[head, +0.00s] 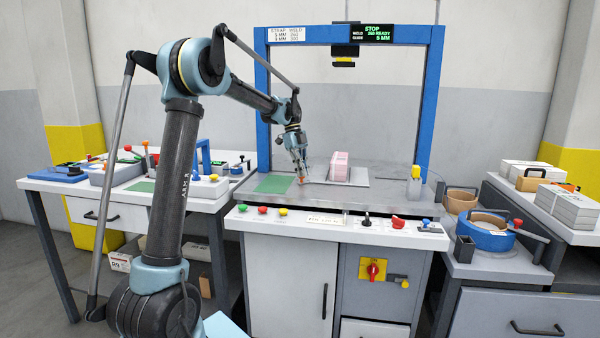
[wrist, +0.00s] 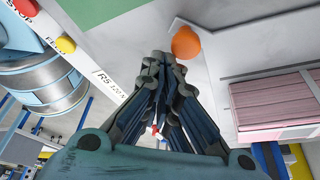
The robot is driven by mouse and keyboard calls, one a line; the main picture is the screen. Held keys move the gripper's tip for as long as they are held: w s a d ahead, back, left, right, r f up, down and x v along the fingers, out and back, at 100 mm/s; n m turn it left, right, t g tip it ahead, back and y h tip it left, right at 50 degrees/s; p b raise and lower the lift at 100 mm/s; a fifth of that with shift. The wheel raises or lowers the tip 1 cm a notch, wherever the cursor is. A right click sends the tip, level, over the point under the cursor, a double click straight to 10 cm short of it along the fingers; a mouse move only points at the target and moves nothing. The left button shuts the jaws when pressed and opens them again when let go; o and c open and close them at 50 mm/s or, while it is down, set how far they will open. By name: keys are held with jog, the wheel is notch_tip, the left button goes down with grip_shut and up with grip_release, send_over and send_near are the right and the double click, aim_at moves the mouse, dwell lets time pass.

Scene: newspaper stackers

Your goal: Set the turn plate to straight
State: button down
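The turn plate (head: 359,181) is a flat light plate on the grey machine table, with a stack of pink-edged sheets (head: 340,167) on it. In the wrist view the plate (wrist: 208,75) lies to the right, with the stack (wrist: 275,103) on it. A round orange knob (wrist: 186,42) shows at the plate's corner. My gripper (head: 299,176) points down at the table, left of the stack. In the wrist view its fingers (wrist: 164,57) are drawn together, with their tips just short of the knob; I cannot tell whether they touch it.
A blue frame (head: 433,90) arches over the table, with a sign reading STOP. A green mat (head: 273,184) lies left of my gripper. Buttons and a red switch (head: 397,222) line the front edge. A yellow-topped post (head: 414,172) stands at the right. Side benches hold tools and stacks.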

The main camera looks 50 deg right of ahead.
jog(key=shift+w+a, duration=0.1)
jog(key=shift+w, duration=0.1)
jog(key=shift+s+a, duration=0.15)
jog(key=shift+a, duration=0.05)
jog(key=s+a, duration=0.1)
jog(key=s+a+r, duration=0.1)
jog(key=shift+s, duration=0.4)
jog(key=d+v, duration=0.2)
jog(key=v, duration=0.7)
jog(key=shift+s+r, duration=0.25)
jog(key=shift+s, duration=0.1)
